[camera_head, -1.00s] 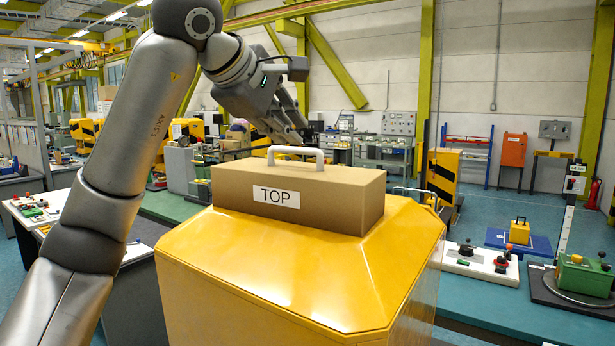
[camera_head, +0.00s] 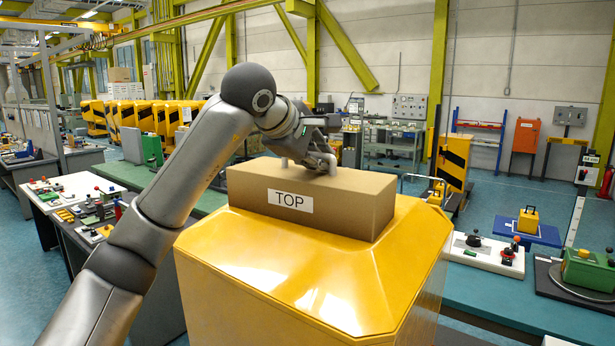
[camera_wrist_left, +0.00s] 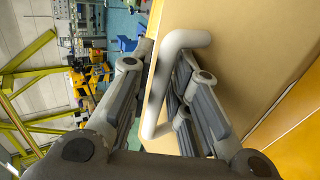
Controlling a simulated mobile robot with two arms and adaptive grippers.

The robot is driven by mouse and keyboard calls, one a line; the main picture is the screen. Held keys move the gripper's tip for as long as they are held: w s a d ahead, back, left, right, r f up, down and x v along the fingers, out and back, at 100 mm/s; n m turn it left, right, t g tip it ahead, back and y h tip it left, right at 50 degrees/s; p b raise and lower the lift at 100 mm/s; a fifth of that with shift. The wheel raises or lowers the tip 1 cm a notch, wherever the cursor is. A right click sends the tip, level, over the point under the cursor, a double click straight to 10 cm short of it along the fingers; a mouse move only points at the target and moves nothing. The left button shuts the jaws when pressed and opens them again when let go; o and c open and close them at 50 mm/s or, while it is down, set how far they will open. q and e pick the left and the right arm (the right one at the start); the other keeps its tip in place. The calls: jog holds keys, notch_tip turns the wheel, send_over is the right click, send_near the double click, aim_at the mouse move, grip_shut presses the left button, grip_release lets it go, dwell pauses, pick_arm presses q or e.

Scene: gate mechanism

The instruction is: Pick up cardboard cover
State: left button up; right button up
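The cardboard cover (camera_head: 345,203) is a brown box with a "TOP" label (camera_head: 290,201) on its front. It sits level on top of a yellow housing (camera_head: 300,265). My left gripper (camera_head: 322,160) is over the middle of the cover's top, at its handle, and mostly hides the handle in the head view. In the left wrist view, the pale handle (camera_wrist_left: 157,92) runs between the two spread fingers of my left gripper (camera_wrist_left: 165,85), with a visible gap to the left finger. The cover's top (camera_wrist_left: 245,50) lies just beyond. My right gripper is not in view.
A green bench (camera_head: 500,300) behind and right of the housing holds a white control box (camera_head: 484,252) and a green box (camera_head: 588,270). Another bench with switch panels (camera_head: 65,192) stands at left. The space above the cover is clear except for my left arm.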

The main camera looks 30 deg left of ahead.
pick_arm(q)
jog(key=shift+d, duration=0.1)
jog(key=shift+s, duration=0.1)
grip_shut()
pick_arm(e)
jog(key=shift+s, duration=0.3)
pick_arm(q)
jog(key=shift+r, duration=0.1)
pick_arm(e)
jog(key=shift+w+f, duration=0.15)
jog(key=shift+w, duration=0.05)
pick_arm(q)
jog(key=shift+r, duration=0.1)
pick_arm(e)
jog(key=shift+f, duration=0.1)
